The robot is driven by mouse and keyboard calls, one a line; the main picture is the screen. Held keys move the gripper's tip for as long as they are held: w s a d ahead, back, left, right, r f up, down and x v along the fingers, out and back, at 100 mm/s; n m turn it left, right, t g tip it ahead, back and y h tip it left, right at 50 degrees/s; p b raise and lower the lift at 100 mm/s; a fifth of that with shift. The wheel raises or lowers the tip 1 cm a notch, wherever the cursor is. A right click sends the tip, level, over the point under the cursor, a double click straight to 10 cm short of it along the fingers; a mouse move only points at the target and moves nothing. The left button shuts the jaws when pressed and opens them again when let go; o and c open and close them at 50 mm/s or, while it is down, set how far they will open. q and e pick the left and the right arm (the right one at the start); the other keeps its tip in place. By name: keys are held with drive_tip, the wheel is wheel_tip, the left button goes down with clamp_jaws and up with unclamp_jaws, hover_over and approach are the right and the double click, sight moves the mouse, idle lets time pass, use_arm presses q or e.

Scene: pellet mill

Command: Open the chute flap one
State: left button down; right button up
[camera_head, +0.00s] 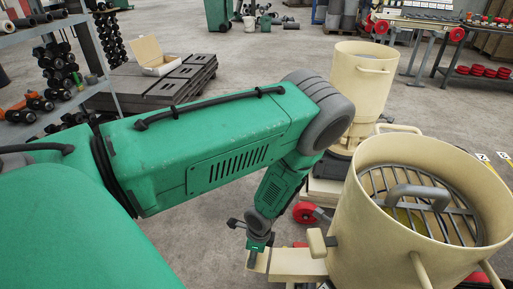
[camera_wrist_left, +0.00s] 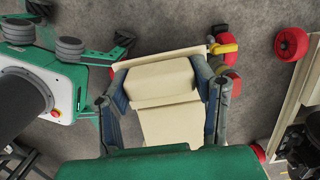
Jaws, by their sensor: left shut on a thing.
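A cream mill drum (camera_head: 345,205) with a barred grate on top stands at the right of the head view. A cream chute (camera_head: 290,263) sticks out low from its left side. My left gripper (camera_head: 256,256) points down at the outer end of this chute. In the left wrist view my left gripper (camera_wrist_left: 160,76) has its two fingers on either side of a cream block-like piece (camera_wrist_left: 155,82), which seems to be the chute flap, and is shut on it. A cream plate (camera_wrist_left: 172,125) shows below the block. My right gripper is out of view.
A second cream drum (camera_head: 355,95) stands behind the first. Red wheels (camera_head: 304,212) sit low beside the mill. A rack of dumbbell-like rollers (camera_head: 55,70) and dark crates (camera_head: 165,85) stand at the back left. Grey floor (camera_head: 270,50) is free behind my arm.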

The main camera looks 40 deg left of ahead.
sight(259, 254)
use_arm(q)
drive_tip(key=shift+w+d, duration=0.1)
drive_tip(key=shift+w, duration=0.25)
drive_tip(key=c, duration=0.8)
unclamp_jaws()
drive_tip(key=shift+o, duration=0.8)
drive_tip(key=shift+s, duration=0.1)
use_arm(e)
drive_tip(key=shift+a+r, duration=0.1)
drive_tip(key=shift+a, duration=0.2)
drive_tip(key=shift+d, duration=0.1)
use_arm(q)
drive_tip(key=shift+r, duration=0.2)
wheel_tip(259, 254, up, 11)
drive_tip(key=w+d, duration=0.1)
drive_tip(key=shift+r, duration=0.2)
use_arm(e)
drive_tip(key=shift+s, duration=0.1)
